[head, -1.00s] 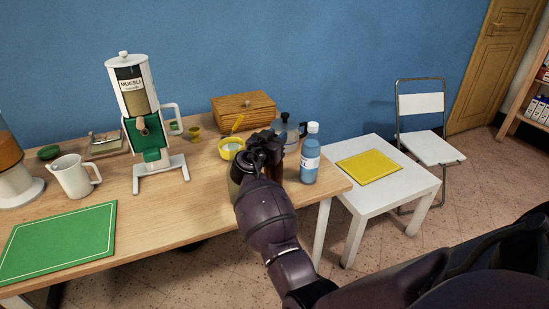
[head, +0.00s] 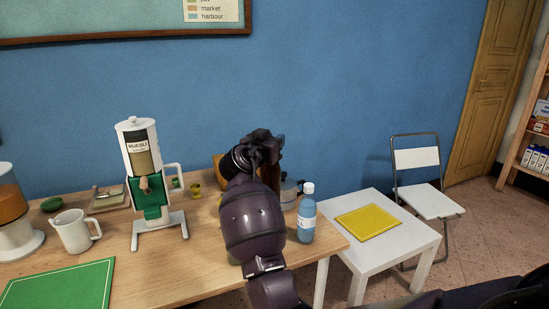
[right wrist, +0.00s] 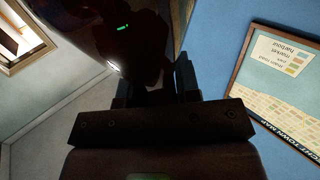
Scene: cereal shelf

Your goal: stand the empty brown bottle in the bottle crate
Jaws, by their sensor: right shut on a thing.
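My right gripper (head: 262,148) is raised above the right part of the wooden table, with its arm coming in from below. It is shut on a dark, glossy brown bottle, which fills the upper middle of the right wrist view (right wrist: 120,35) between and beyond the fingers (right wrist: 155,78). In the head view the bottle is mostly hidden behind the gripper and wrist. The bottle crate is not seen in either view. My left gripper is not in view.
A blue bottle (head: 306,215) stands at the table's right end, close to my right arm. A muesli dispenser (head: 145,165), a white jug (head: 74,231) and a green board (head: 60,285) are to the left. A white side table (head: 390,255) bears a yellow board (head: 368,221).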

